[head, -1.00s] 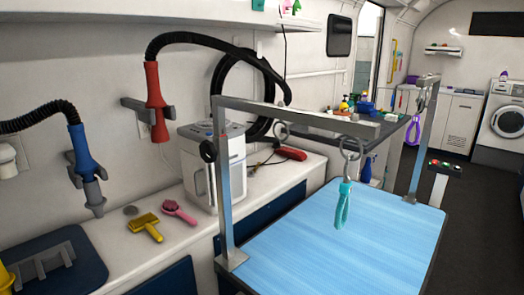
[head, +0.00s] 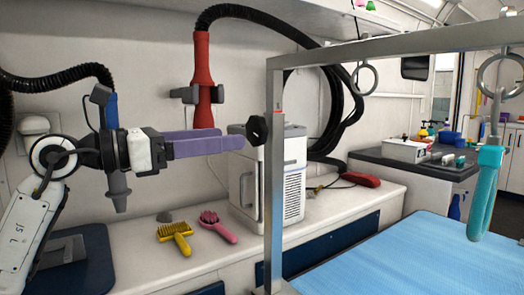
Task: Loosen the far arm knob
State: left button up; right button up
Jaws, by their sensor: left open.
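A black knob (head: 257,130) sits on the left side of the metal grooming arm's upright post (head: 273,190), below the top bar. My left gripper (head: 238,143) comes in from the left with its purple fingers pointing right toward the knob. The fingers are open, with their tips just left of the knob. Seen from the side, the fingers overlap, so I cannot tell whether they touch it. My right gripper is not in view.
A teal loop (head: 486,190) hangs from the top bar (head: 400,47) over the blue table (head: 390,260). A white box-shaped machine (head: 293,180) stands behind the post. A yellow brush (head: 176,238) and a pink brush (head: 216,226) lie on the counter. A red dryer nozzle (head: 203,85) hangs behind the gripper.

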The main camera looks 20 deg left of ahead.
aim_at(252, 130)
pick_arm(q)
jog(key=shift+y, duration=0.5)
jog(key=x, duration=0.6)
jog(key=r+x, duration=0.1)
jog(key=x, duration=0.2)
jog(key=shift+w+a, duration=0.2)
jog(key=shift+w, duration=0.45)
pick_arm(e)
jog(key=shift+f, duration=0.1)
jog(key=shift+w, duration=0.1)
pick_arm(q)
jog(key=c, duration=1.1)
jog(key=shift+o, duration=0.2)
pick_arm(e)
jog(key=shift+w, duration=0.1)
pick_arm(q)
jog(key=shift+r+p, duration=0.1)
jog(key=shift+p, duration=0.25)
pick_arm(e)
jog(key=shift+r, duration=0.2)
